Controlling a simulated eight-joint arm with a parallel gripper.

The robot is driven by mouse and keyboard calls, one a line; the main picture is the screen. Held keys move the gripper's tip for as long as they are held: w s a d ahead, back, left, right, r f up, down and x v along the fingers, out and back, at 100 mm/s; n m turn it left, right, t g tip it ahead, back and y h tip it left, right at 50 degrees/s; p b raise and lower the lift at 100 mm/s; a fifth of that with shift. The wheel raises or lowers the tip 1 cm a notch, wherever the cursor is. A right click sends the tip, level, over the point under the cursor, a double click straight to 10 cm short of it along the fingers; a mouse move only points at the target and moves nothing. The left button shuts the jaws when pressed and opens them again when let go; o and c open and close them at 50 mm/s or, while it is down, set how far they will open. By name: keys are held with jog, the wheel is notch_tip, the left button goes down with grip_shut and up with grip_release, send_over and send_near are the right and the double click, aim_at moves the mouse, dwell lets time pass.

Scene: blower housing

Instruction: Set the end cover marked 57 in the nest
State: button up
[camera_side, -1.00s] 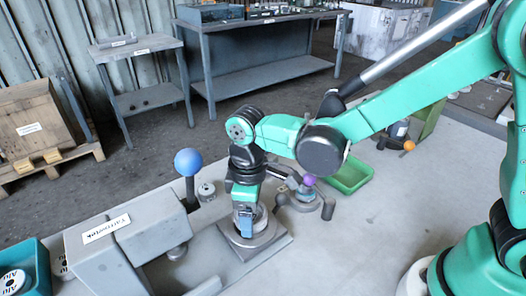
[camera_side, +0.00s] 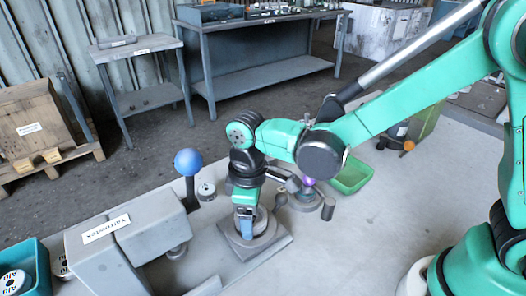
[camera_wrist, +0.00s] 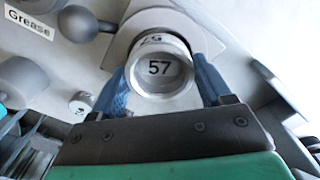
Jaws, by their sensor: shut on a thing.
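The end cover (camera_wrist: 160,68), a round grey metal piece with a raised rim and the number 57 on its face, is between the two blue fingers of my gripper (camera_wrist: 162,78). In the side view my gripper (camera_side: 244,224) points down over the nest (camera_side: 270,243), a round grey seat on a square plate. The fingers hide part of the cover and seat there. In the wrist view the nest's pale plate (camera_wrist: 120,50) shows behind the cover. I cannot tell whether the cover touches the bottom of the seat.
A grey press-like block (camera_side: 120,245) and a blue ball-topped lever (camera_side: 188,162) stand left of the nest. A fixture with a purple knob (camera_side: 308,181) stands close behind it on the right. A green tray (camera_side: 352,177) is farther back. The bench's right front is clear.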

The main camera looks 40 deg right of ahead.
jog(key=shift+f, duration=0.35)
jog(key=o, duration=1.3)
jog(key=shift+r, duration=3.75)
jog(key=s+d+r+m+t, duration=0.1)
jog(key=d+m+t, duration=0.1)
jog(key=d+m, duration=0.1)
jog(key=s+d+r+m+t, duration=0.1)
jog(key=d+m+t, duration=0.1)
jog(key=d, duration=0.4)
jog(key=s+d+r+m+t, duration=0.1)
jog(key=s+d+m+t, duration=0.1)
jog(key=d+m+t, duration=0.1)
jog(key=shift+d+r+m, duration=0.15)
jog(key=shift+d+m, duration=0.35)
jog(key=shift+d, duration=0.6)
